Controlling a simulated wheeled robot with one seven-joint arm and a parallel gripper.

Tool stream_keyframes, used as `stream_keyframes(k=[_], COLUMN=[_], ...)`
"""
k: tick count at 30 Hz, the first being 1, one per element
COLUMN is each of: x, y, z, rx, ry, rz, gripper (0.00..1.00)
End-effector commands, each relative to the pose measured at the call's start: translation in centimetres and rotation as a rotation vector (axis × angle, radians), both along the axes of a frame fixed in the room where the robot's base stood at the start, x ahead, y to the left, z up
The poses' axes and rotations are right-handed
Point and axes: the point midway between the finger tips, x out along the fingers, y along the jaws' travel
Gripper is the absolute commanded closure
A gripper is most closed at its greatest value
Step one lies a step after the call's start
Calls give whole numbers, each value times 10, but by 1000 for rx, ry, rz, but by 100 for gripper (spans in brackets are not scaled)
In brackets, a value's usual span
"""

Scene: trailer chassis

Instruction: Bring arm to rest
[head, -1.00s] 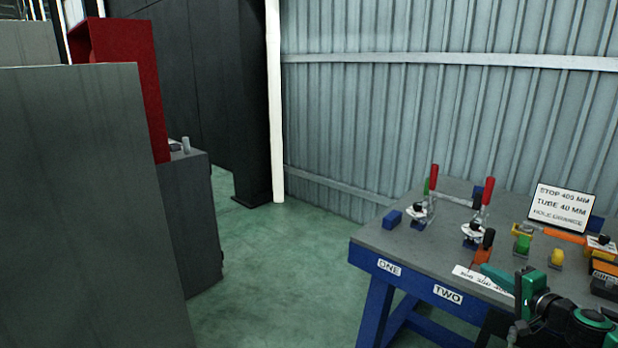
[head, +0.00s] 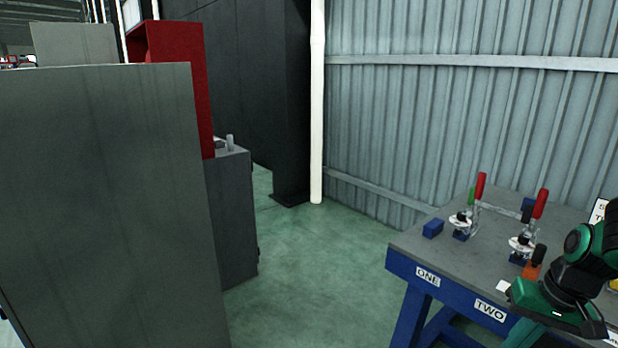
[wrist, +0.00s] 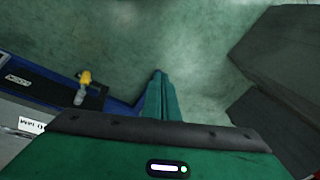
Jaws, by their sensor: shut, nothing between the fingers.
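My arm (head: 585,262), green and black, shows at the right edge of the head view, folded in front of the workbench's near side and hiding part of its top. In the wrist view my gripper (wrist: 158,76) points out over the green floor. Its green fingers are together with nothing between them. The gripper is clear of the bench and the cabinets in that view.
A blue-framed workbench (head: 405,262) labelled ONE and TWO stands at right, with red-handled toggle clamps (head: 478,200) and a blue block (head: 433,228) on top. Grey cabinets (head: 100,200) and a red housing (head: 180,80) stand at left. Green floor (head: 300,270) between them is free.

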Motion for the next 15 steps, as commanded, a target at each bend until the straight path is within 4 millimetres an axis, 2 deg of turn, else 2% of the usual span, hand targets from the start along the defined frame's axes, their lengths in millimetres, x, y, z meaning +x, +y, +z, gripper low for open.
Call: stream_keyframes(k=[1,6,12,15], x=[-9,-50,-91,-103], y=[4,11,18,22], z=[11,42,66,72], rx=[-29,-92,-117,-116], ry=[16,90,143,156], rz=[7,-20,-65,-83], gripper=[100,100,100,100])
